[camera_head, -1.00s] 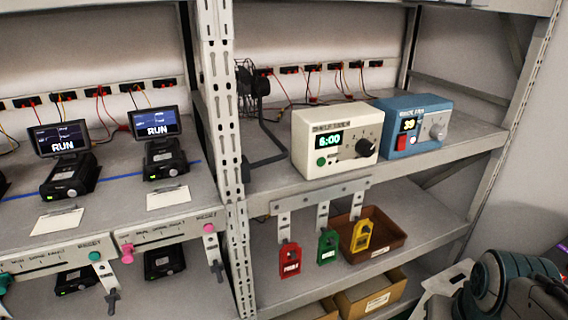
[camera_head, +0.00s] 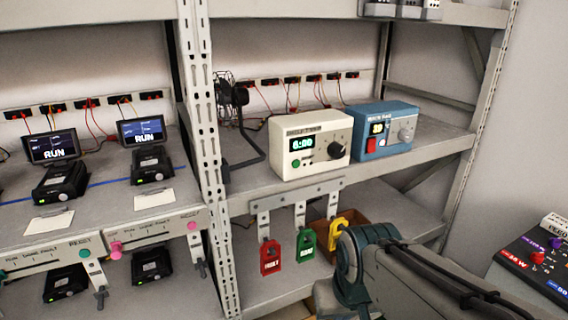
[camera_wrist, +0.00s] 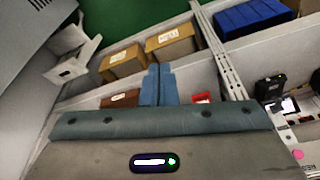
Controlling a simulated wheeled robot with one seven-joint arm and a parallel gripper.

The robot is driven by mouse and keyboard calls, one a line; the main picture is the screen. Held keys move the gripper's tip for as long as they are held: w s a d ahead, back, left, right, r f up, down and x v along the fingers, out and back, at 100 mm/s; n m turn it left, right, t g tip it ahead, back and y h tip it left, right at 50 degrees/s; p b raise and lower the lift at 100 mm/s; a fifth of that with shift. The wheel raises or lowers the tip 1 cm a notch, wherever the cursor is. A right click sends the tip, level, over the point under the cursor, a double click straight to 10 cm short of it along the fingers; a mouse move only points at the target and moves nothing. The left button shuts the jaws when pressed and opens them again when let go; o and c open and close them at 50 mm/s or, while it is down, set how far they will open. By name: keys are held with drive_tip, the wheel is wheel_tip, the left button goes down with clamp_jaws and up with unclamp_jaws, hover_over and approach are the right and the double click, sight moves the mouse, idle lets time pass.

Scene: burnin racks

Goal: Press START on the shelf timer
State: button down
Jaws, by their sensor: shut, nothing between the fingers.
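The shelf timer (camera_head: 309,146) is a cream box with a lit green display reading 6:00, a round green button at lower left of its face and a black knob at right. It stands on the upper shelf, left of a blue box. My gripper (camera_wrist: 158,70) is shut and empty in the wrist view, its blue-grey fingers pointing towards the lower shelving. In the head view my arm is at lower right, below and right of the timer, and the fingertips cannot be made out. The timer cannot be made out in the wrist view.
The blue box (camera_head: 386,131) with a red switch and grey knob stands beside the timer. Red (camera_head: 270,258), green (camera_head: 306,245) and yellow (camera_head: 338,233) tags hang below the shelf. A perforated upright (camera_head: 203,150) is to the left. A black fan (camera_head: 232,92) stands behind.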

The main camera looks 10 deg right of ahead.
sight(296, 164)
drive_tip(key=w+r+m+t, duration=0.1)
drive_tip(key=w+r+t, duration=0.1)
drive_tip(key=w+r, duration=0.2)
drive_tip(key=w+d+r+m+t+y, duration=0.1)
drive_tip(key=w+r, duration=0.3)
drive_tip(key=w, duration=0.6)
drive_tip(key=w+r+m+t+p, duration=0.1)
drive_tip(key=w+r+m+t, duration=0.1)
drive_tip(key=w+r, duration=0.3)
drive_tip(key=w+t, duration=0.1)
drive_tip(key=w, duration=0.2)
drive_tip(key=shift+d+m+y, duration=0.3)
drive_tip(key=shift+m+y, duration=0.1)
drive_tip(key=w+a+p, duration=0.2)
drive_tip(key=w+p, duration=0.2)
drive_tip(key=w, duration=0.4)
drive_tip(key=shift+a+p, duration=0.35)
drive_tip(key=shift+a, duration=0.05)
drive_tip(key=shift+w, duration=0.25)
drive_tip(key=shift+w+a, duration=0.1)
drive_tip(key=shift+w, duration=0.15)
